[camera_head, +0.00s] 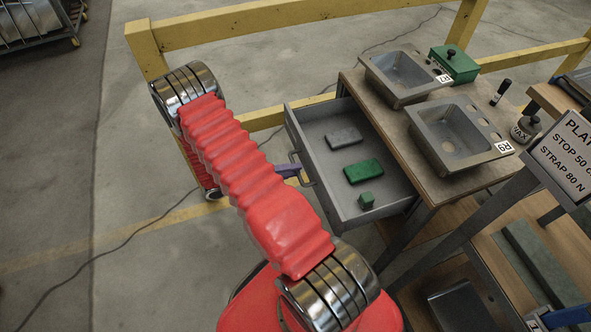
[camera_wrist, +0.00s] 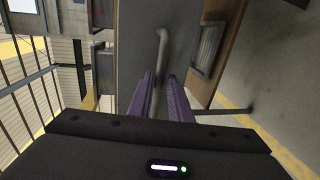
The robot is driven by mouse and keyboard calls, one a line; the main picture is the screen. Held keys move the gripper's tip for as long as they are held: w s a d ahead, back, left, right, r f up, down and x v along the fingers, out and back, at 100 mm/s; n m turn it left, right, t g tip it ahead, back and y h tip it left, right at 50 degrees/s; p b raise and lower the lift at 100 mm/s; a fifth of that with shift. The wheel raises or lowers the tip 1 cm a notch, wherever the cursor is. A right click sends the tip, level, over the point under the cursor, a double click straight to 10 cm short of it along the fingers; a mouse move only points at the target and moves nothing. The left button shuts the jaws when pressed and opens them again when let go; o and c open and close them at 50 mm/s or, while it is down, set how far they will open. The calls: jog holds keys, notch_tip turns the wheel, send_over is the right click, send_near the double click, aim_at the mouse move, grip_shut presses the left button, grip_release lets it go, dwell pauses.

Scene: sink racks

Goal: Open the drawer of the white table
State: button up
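The grey drawer (camera_head: 352,205) is pulled well out from under a table with a brown top (camera_head: 385,118); I see no white table. Its bar handle (camera_head: 306,170) is on the front panel, facing my arm. My gripper (camera_head: 290,171) is at this handle, partly hidden behind my red arm. In the wrist view, the purple fingers of my gripper (camera_wrist: 161,78) stand on either side of the handle bar (camera_wrist: 161,48) and appear closed on it.
Two metal sinks (camera_head: 402,72) (camera_head: 455,135) and a green box (camera_head: 455,65) stand on the tabletop. A yellow rail (camera_head: 300,22) runs behind. A sign (camera_head: 565,155) and a lower shelf are at right.

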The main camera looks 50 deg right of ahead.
jog(key=v, duration=1.2)
jog(key=shift+f, duration=0.15)
